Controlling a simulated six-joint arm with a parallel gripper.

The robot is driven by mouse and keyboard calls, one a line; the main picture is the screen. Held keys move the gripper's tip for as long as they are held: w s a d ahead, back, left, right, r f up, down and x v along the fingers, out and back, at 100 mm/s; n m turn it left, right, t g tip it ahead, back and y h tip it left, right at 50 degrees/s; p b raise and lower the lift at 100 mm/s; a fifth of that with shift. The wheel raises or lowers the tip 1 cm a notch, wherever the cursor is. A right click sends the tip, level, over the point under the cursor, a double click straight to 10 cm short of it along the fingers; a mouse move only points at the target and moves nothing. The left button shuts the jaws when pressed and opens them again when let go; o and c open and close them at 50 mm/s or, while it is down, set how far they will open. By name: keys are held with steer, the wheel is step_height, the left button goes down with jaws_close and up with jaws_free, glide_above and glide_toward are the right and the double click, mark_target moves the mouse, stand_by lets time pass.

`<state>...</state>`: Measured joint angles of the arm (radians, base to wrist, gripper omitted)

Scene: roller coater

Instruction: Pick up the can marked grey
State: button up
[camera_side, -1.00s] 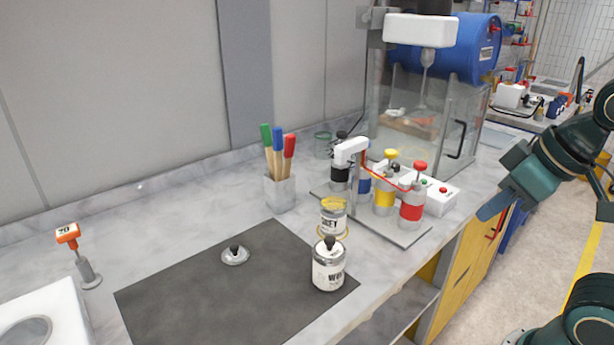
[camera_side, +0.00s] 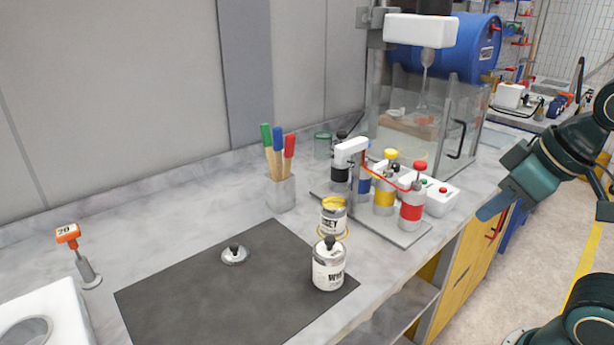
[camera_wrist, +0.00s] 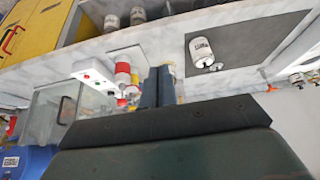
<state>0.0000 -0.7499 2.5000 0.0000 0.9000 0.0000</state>
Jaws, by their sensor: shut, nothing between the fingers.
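No can with a readable grey marking shows. On the dark mat stands a white-labelled can (camera_side: 328,268) with a black knob on its lid; its label seems to begin with "W". It also shows in the wrist view (camera_wrist: 201,48). Behind it is an open can (camera_side: 333,219) with yellow at its rim. Two cans, a left one (camera_wrist: 111,22) and a right one (camera_wrist: 138,16), stand at the top of the wrist view, their labels too small to read. My gripper (camera_side: 486,212) is at the right, apart from the cans, shut and empty. Its fingers also show in the wrist view (camera_wrist: 158,85).
A loose knobbed lid (camera_side: 235,255) lies on the mat (camera_side: 190,300). A cup of colored-handled tools (camera_side: 281,192) is at the back. Yellow cabinets (camera_side: 470,270) are below the counter.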

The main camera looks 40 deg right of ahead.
mark_target(342, 224)
steer(key=o, duration=1.6)
steer(key=shift+w, duration=0.1)
steer(key=shift+g, duration=0.5)
steer(key=w+f, duration=0.5)
steer(key=w, duration=0.1)
steer(key=w+f, duration=0.6)
steer(key=w, duration=0.1)
steer(key=w+f, duration=0.6)
steer(key=w, duration=0.1)
steer(key=shift+d+f, duration=0.1)
steer(key=shift+d, duration=0.3)
steer(key=shift+w, duration=0.15)
steer(key=shift+w, duration=3.9)
